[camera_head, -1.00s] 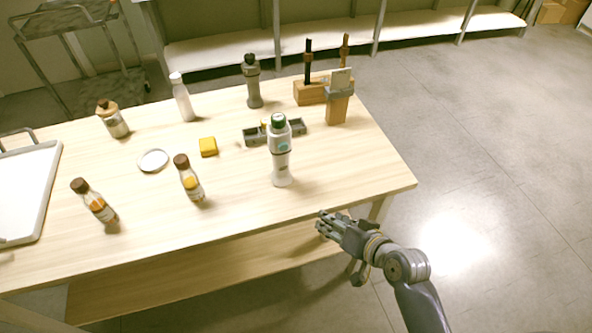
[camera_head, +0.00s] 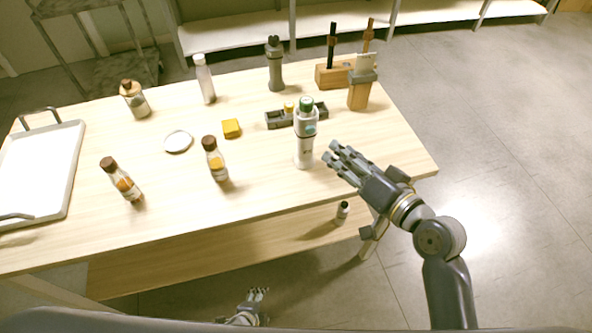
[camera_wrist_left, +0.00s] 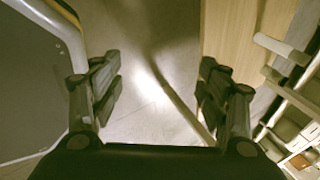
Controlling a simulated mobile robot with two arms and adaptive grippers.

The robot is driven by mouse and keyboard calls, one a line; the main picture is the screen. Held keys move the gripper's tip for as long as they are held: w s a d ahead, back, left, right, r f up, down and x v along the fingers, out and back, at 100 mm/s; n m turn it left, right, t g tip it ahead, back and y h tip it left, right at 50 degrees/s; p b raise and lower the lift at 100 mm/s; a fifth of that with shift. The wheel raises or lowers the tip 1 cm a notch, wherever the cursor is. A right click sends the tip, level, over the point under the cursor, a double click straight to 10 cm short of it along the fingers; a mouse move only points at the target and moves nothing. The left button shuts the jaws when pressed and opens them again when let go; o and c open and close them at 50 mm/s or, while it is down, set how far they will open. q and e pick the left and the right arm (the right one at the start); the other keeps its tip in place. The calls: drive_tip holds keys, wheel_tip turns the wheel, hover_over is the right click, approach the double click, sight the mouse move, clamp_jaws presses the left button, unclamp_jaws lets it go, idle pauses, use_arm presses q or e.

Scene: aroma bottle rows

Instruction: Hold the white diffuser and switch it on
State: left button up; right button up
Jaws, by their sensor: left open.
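I see no clear contact with the diffuser. My left gripper (camera_head: 258,293) is low at the bottom of the head view, in front of the table. In the left wrist view (camera_wrist_left: 160,88) its fingers are wide apart and empty, with floor beyond them.
Two brown-capped bottles (camera_head: 215,160) (camera_head: 122,180) stand left of the diffuser. A grey holder (camera_head: 280,119), yellow block (camera_head: 231,128) and wooden block (camera_head: 359,93) are behind. A white tray (camera_head: 42,170) lies far left.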

use_arm(q)
drive_tip(key=w+d+r+m+t+h, duration=0.4)
drive_tip(key=w+d+r+m, duration=1)
drive_tip(key=d+r+m, duration=0.15)
drive_tip(key=w+d+r+m+t+h, duration=0.1)
drive_tip(key=d+r+m+t+h, duration=0.1)
drive_tip(key=d+r+m, duration=0.65)
drive_tip(key=w+d+r+m+t+h, duration=0.1)
drive_tip(key=d+r+m+h, duration=0.4)
drive_tip(key=r, duration=0.6)
drive_tip(key=n+t+y, duration=0.5)
drive_tip(key=n+y, duration=0.3)
drive_tip(key=y, duration=0.1)
approach(303, 146)
drive_tip(key=shift+x, duration=0.8)
drive_tip(key=shift+w+r, duration=0.1)
drive_tip(key=shift+w, duration=0.1)
drive_tip(key=x, duration=1)
drive_tip(key=shift+w+d, duration=0.1)
drive_tip(key=shift+w, duration=0.05)
